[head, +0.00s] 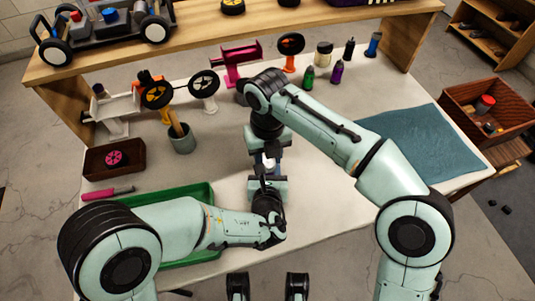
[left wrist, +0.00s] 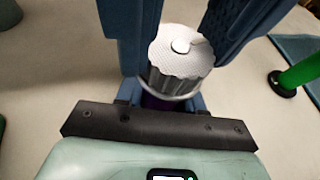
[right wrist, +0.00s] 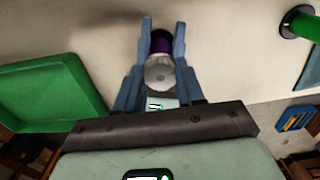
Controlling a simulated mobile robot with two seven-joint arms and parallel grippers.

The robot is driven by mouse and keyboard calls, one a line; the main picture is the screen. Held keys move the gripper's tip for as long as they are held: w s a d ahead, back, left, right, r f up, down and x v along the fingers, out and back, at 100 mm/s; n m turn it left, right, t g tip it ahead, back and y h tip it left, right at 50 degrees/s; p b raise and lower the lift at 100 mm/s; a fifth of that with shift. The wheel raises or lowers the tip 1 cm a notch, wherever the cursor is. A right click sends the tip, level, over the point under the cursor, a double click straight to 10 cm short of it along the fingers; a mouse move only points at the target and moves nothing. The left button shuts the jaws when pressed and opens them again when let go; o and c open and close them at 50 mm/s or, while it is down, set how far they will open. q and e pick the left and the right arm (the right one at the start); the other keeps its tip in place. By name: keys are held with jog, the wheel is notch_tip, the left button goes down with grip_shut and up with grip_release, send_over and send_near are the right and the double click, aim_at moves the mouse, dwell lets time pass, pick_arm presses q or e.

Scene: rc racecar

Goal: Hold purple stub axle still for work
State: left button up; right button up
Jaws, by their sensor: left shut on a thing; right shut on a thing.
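A purple stub axle (right wrist: 160,42) shows between blue fingertips in the right wrist view; its purple edge also shows in the left wrist view (left wrist: 155,102), mostly hidden. A pale grey ribbed cap (left wrist: 181,58) sits against it. The cap also appears in the head view (head: 268,161), between my two facing grippers. My left gripper (head: 268,177) appears shut around the purple axle. My right gripper (head: 266,151) appears shut around the grey cap, opposite the left one. Finger overlap hides the exact contact points, and the axle's purple is hidden in the head view.
A green tray (head: 205,253) lies under my left arm. A blue mat (head: 420,140) covers the right side.

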aim_at(270, 161)
jog(key=m, duration=0.4)
jog(key=shift+m, duration=0.3)
jog(key=m, duration=0.4)
jog(key=shift+d, duration=0.15)
jog(key=m, duration=0.5)
jog(key=shift+s, duration=0.1)
jog(key=shift+d+m, duration=0.1)
jog(key=shift+m, duration=1.7)
jog(key=o, duration=1.1)
jog(key=shift+c, duration=0.2)
notch_tip(270, 161, up, 12)
